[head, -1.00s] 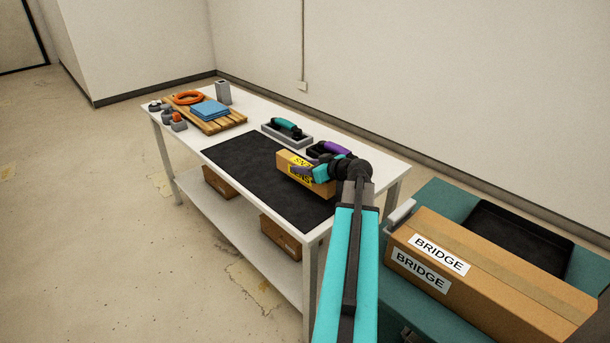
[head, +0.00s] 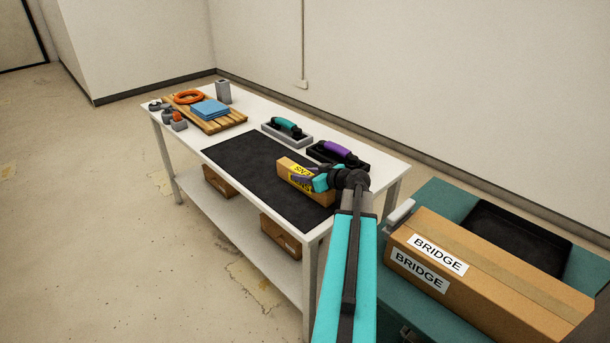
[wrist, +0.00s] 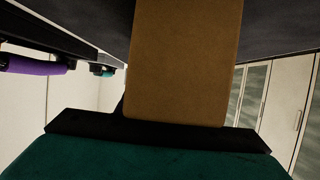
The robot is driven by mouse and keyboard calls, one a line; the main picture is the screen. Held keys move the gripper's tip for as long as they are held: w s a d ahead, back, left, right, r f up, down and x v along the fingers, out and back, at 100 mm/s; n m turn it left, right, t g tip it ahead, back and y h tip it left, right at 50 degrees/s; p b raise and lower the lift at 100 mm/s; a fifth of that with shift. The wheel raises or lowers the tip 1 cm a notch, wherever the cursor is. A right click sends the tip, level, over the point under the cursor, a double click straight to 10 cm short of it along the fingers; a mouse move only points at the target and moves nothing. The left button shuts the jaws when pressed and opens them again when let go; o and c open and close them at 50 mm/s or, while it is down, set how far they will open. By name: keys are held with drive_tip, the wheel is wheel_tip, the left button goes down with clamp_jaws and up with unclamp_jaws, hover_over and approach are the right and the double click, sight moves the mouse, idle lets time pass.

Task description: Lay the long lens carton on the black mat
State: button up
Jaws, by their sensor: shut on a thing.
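The long lens carton (head: 286,170) is a brown box with a yellow label, seen in the head view over the right part of the black mat (head: 240,165). My gripper (head: 318,181) is shut on it from the right side, and the fingers hide part of the carton. In the wrist view the carton (wrist: 185,60) fills the middle, stretching away from the gripper, with a dark surface above it in that picture. The carton lies close over the mat; I cannot tell whether it touches.
A teal-handled device (head: 288,128) and a purple-handled one (head: 338,153) stand behind the mat. A wooden board (head: 225,124) with a blue stack and orange ring is at the far left. A BRIDGE carton (head: 490,262) sits at right. The mat's left part is clear.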

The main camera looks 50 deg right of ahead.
drive_tip(key=shift+f, duration=0.1)
drive_tip(key=o, duration=1.2)
drive_tip(key=shift+o, duration=0.2)
drive_tip(key=b+v, duration=0.2)
drive_tip(key=v, duration=0.8)
drive_tip(key=shift+s+r, duration=0.2)
drive_tip(key=shift+s, duration=0.05)
drive_tip(key=shift+v, duration=0.75)
drive_tip(key=shift+a+r, duration=0.1)
drive_tip(key=shift+r, duration=0.05)
